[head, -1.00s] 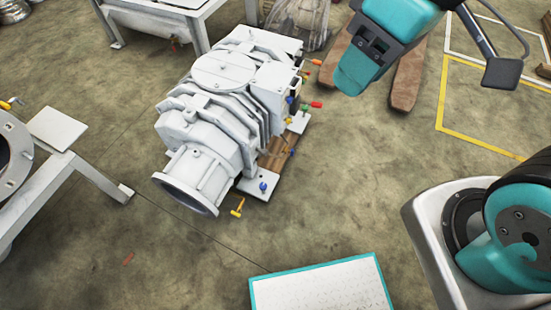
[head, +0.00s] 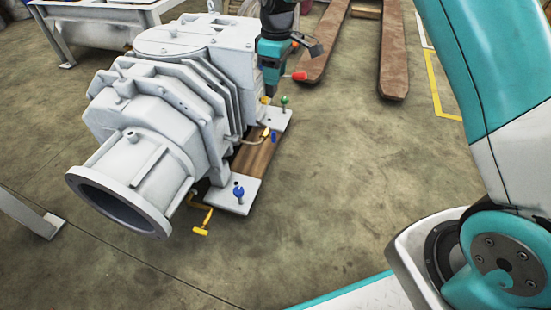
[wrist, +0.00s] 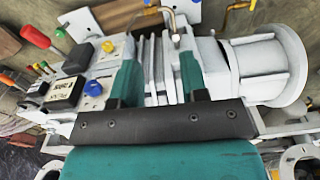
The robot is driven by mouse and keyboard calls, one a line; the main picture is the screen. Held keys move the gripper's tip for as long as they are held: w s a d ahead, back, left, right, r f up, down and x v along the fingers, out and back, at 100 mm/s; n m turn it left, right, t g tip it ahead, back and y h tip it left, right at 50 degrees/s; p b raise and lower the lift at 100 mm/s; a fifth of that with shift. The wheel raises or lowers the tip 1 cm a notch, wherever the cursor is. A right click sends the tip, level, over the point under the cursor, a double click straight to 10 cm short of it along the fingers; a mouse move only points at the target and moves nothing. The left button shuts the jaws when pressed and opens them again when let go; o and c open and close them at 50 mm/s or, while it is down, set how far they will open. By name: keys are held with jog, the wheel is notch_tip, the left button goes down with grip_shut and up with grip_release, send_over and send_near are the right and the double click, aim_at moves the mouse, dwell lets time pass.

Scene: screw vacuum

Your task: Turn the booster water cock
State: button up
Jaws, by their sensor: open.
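Several coloured handles line the side of the big white pump (head: 165,95); I cannot tell which one is the booster water cock. My gripper (head: 271,92) points down beside the pump. In the wrist view my gripper (wrist: 160,65) is open, its two teal fingers apart over the pump, with nothing between their tips.
A blue knob (head: 238,191) stands on the white base plate (head: 232,206). Wooden pallet boards (head: 392,55) lie behind right. The floor to the right of the pump is clear.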

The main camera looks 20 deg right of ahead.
jog(key=b, duration=0.3)
send_over(274, 137)
notch_tip(274, 137, down, 9)
jog(key=f+b, duration=0.3)
jog(key=f, duration=0.2)
jog(key=f+b, duration=0.3)
jog(key=f, duration=0.3)
jog(key=f+b, duration=0.2)
jog(key=f, duration=0.3)
jog(key=shift+w+d+f+b, duration=0.15)
jog(key=shift+d+f+b, duration=0.15)
jog(key=shift+d+b, duration=0.1)
grip_shut()
